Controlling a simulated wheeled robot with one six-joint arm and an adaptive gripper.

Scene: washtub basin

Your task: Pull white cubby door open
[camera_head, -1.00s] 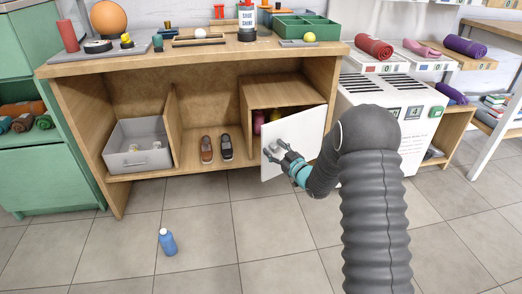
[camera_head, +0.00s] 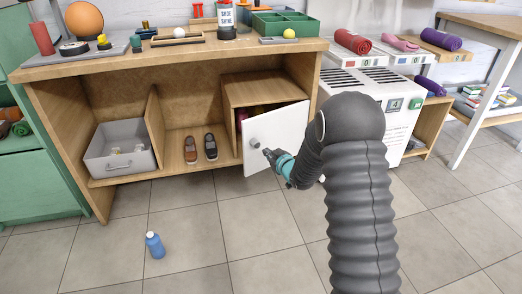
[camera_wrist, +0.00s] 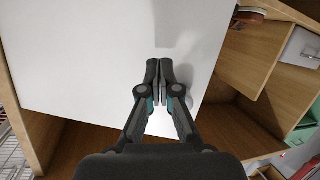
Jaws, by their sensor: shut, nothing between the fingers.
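The white cubby door (camera_head: 285,135) stands ajar at the front of the wooden cubby, swung out on its left side. A dark gap shows along its top and left edge, with pink and dark contents partly visible behind it. Its round grey knob (camera_head: 255,143) is near the left edge. My gripper (camera_head: 268,154) is shut and empty, just right of and below the knob, in front of the door face. In the wrist view the closed fingertips (camera_wrist: 159,65) lie over the white door panel (camera_wrist: 80,55).
A grey bin (camera_head: 122,150) and a pair of brown and dark shoes (camera_head: 200,148) sit in the open bays to the left. A blue bottle (camera_head: 155,245) stands on the tiled floor. The floor before the door is otherwise clear.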

